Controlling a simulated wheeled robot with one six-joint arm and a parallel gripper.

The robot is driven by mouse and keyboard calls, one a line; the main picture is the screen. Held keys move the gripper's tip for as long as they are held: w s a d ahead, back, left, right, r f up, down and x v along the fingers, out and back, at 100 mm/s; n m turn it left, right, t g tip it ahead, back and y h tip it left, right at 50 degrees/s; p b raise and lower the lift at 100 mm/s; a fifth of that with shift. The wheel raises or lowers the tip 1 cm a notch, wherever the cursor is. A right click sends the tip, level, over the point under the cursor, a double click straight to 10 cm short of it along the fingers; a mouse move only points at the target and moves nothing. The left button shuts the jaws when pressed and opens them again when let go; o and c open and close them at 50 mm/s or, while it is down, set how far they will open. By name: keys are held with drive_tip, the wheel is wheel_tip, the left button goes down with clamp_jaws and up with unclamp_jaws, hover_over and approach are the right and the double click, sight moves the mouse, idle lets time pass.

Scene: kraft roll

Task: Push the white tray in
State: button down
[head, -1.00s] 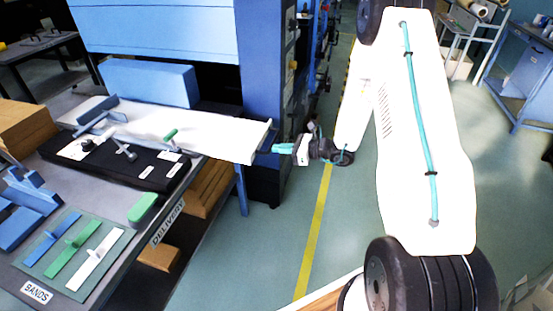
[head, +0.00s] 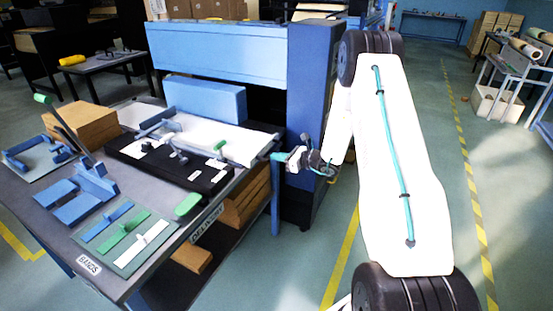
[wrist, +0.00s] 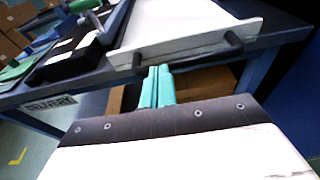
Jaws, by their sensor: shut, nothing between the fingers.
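The white tray (head: 235,143) lies long and flat on the delivery table, its outer end near the table's right edge. My gripper (head: 277,157) is level with that outer end. In the wrist view, my gripper's teal fingers (wrist: 158,84) are shut together with nothing between them, pointing at the end wall between the pegs. The tips look very close to the wall; I cannot tell whether they touch. The tray's inner end is partly hidden.
A black box (head: 165,165) lies along the tray's near side. A blue block (head: 205,100) stands behind it. The blue machine column (head: 312,110) rises just behind my gripper. A green-handled piece (head: 219,146) sits beside the tray.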

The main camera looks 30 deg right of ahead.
drive_tip(key=shift+w+a+r, duration=0.2)
drive_tip(key=shift+w+r, duration=0.05)
drive_tip(key=shift+w, duration=0.05)
drive_tip(key=shift+s+d, duration=0.1)
drive_tip(key=v, duration=1.4)
drive_tip(key=shift+s+f, duration=0.2)
drive_tip(key=shift+f, duration=0.1)
drive_tip(key=shift+d, duration=0.15)
